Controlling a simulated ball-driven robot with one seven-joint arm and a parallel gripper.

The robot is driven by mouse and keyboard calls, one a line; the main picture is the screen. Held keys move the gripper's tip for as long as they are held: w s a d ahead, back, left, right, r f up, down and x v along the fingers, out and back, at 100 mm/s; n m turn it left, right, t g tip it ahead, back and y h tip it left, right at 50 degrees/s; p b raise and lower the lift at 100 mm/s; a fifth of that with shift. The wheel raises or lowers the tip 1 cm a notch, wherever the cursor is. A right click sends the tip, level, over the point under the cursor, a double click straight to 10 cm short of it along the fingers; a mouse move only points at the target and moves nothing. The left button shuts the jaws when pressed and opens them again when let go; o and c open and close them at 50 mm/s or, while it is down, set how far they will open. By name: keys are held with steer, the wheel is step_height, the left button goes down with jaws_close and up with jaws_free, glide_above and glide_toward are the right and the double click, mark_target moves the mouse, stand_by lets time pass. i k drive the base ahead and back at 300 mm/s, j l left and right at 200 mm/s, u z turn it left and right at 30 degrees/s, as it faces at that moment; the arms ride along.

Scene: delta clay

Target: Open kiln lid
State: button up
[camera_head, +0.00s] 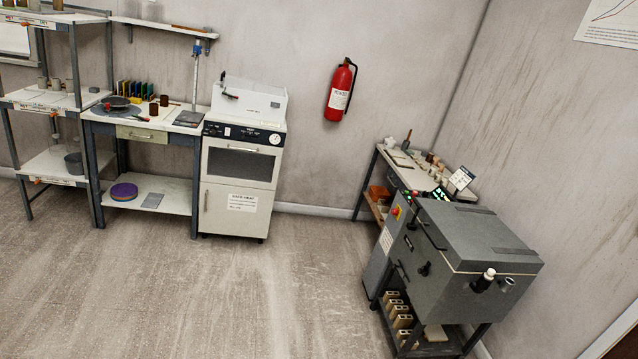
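The kiln (440,285) is a grey box on a dark stand at the right of the head view. Its grey lid (480,235) lies flat on top and looks shut, with a thin pale seam below it. A dark fitting with a white top (484,281) sticks out at the near right edge by the seam. A small dark part (424,269) is on the left side of the body. I cannot tell for sure which part is the lid's handle. My gripper is not in view, and the kiln is some way off across the floor.
A control box (392,240) with a red button is on the kiln's left side. Pale bricks (402,321) sit under the kiln. A cluttered bench (400,150) stands behind it. A white oven (240,170) and a workbench (150,130) line the back wall. The floor (230,300) in front is clear.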

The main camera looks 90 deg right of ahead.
mark_target(472, 237)
steer(key=z, duration=3.35)
steer(key=i+j+u, duration=0.75)
steer(key=i+u, duration=0.35)
steer(key=i, duration=0.2)
steer(key=i+j+u, duration=0.15)
steer(key=i, duration=1.2)
steer(key=i+j+z, duration=0.1)
steer(key=i+z, duration=0.35)
steer(key=i+j+z, duration=0.2)
steer(key=i+z, duration=0.25)
steer(key=i+j+z, duration=0.25)
steer(key=z, duration=0.25)
steer(key=i+j+z, duration=0.25)
steer(key=j+z, duration=0.2)
steer(key=i+j+z, duration=0.2)
steer(key=j+z, duration=0.25)
steer(key=j, duration=0.15)
steer(key=j+z, duration=0.45)
steer(key=i+j, duration=0.05)
steer(key=j, duration=0.1)
